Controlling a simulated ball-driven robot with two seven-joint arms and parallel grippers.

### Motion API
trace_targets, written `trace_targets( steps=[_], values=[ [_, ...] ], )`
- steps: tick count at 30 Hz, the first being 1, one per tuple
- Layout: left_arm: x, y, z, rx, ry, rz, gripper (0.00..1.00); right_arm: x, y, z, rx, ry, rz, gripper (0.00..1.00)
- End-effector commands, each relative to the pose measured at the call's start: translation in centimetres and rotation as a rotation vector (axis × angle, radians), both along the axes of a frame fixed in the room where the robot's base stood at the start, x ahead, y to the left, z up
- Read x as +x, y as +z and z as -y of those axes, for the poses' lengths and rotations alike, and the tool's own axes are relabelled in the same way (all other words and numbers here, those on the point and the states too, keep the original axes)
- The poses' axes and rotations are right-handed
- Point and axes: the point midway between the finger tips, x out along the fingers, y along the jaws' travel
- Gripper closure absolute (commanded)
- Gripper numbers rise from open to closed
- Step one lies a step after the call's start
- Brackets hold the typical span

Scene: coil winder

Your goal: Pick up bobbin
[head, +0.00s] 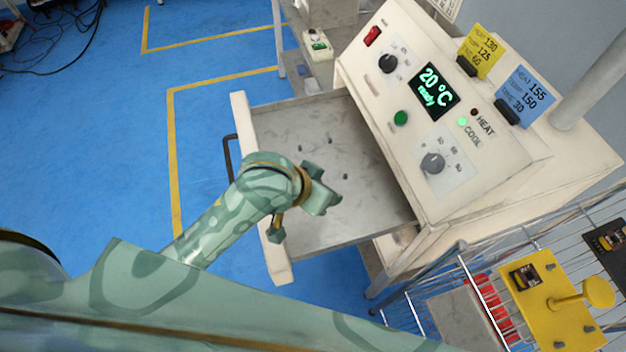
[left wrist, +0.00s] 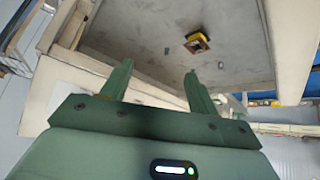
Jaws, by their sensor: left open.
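In the left wrist view a small yellow and dark wound part, which looks like the bobbin (left wrist: 198,42), lies on the grey floor of a pulled-out drawer (left wrist: 135,30). It is ahead of my left gripper (left wrist: 158,82), beyond the right finger and apart from both fingers. The gripper's two green fingers are spread with nothing between them. In the head view my left gripper (head: 318,198) is over the open drawer (head: 345,227). I cannot make out the bobbin there; the gripper and arm probably hide it. My right gripper is not in view.
The cream machine (head: 510,160) with a display reading 20 °C stands right of the drawer. The drawer's raised front (head: 262,180) and several small dark bits lie near my gripper. A yellow fixture (head: 560,315) holding a similar part sits on a wire rack at right.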

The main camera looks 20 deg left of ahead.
Motion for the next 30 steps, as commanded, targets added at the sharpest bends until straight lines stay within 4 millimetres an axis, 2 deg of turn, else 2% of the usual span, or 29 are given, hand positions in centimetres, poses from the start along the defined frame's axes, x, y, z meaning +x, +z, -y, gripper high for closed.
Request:
trace_targets(
  steps=[3,5,7,10,15,18,21,23,25,30],
  values=[
    [1.6,0.9,3.8,-0.101,0.003,-0.105,0.40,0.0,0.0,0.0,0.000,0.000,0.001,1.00],
    [2.2,1.2,5.2,-0.133,0.032,-0.196,0.40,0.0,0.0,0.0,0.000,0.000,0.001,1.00],
    [3.1,1.4,5.7,-0.138,0.111,-0.319,0.40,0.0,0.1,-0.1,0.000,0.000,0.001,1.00],
    [4.6,2.0,4.2,-0.099,0.306,-0.473,0.40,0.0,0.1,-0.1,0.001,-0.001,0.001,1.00],
    [7.5,4.1,-0.5,-0.033,0.698,-0.608,0.40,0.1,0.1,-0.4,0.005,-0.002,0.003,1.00],
    [8.4,5.3,-2.4,-0.020,0.857,-0.637,0.40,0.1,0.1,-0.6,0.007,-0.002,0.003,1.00],
    [8.8,5.6,-3.4,-0.017,0.938,-0.649,0.40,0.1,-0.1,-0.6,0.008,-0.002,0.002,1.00],
    [8.8,4.9,-3.5,-0.016,0.953,-0.655,0.40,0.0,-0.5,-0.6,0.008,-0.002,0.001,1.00],
    [8.8,3.4,-3.5,-0.016,0.956,-0.657,0.40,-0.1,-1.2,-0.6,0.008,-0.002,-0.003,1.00],
    [8.7,-1.2,-3.4,-0.017,0.952,-0.660,0.40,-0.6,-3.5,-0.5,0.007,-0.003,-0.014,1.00]
  ],
)
